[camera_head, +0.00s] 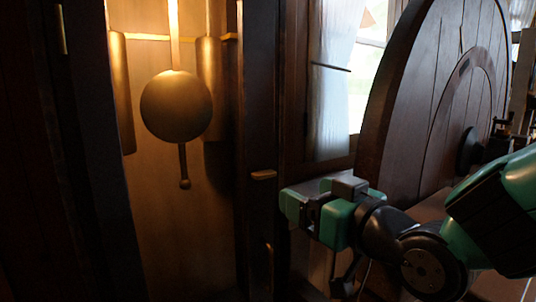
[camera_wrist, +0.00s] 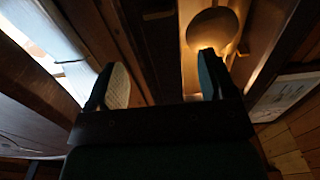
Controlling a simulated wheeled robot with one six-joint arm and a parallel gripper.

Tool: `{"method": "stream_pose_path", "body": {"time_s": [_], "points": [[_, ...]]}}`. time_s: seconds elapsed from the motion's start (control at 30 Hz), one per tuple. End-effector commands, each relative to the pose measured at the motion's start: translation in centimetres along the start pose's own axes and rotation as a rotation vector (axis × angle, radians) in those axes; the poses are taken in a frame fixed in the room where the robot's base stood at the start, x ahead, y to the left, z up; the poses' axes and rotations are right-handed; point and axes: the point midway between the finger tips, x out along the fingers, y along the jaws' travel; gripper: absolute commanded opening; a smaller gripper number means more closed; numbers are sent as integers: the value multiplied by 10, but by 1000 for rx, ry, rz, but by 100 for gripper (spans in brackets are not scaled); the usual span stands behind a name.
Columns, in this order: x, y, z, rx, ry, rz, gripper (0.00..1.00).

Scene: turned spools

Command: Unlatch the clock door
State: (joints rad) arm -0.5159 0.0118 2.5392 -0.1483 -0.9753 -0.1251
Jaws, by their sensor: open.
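The tall dark clock case stands at the left in the head view, with its round brass pendulum bob (camera_head: 176,105) showing in the lit inside. A small brass latch (camera_head: 263,175) sits on the dark door frame (camera_head: 258,100) to the right of the bob. My gripper (camera_head: 312,208) is just right of and below the latch in the picture, apart from it. In the wrist view my gripper (camera_wrist: 163,78) has its two fingers spread with nothing between them. The bob (camera_wrist: 212,32) shows there beyond the right finger. The latch is too dark to make out there.
A vertical brass handle (camera_head: 268,264) is low on the frame. A large round wooden wheel (camera_head: 440,100) stands close at the right, above my arm. A curtained window (camera_head: 335,80) is behind. A framed sheet (camera_wrist: 285,96) hangs at the right in the wrist view.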

Motion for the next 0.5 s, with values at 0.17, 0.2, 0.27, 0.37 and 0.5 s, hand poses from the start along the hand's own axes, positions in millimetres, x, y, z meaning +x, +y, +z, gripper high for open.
{"method": "stream_pose_path", "body": {"time_s": [0.17, 0.2, 0.27, 0.37, 0.5], "points": [[13, 1, -6, 2, -7, 2, 77], [17, 0, -6, 1, -8, -1, 77], [22, 0, -5, 1, -8, -3, 77], [31, 0, -5, 2, -7, 0, 77], [49, 1, -6, 2, -3, 5, 77]]}}
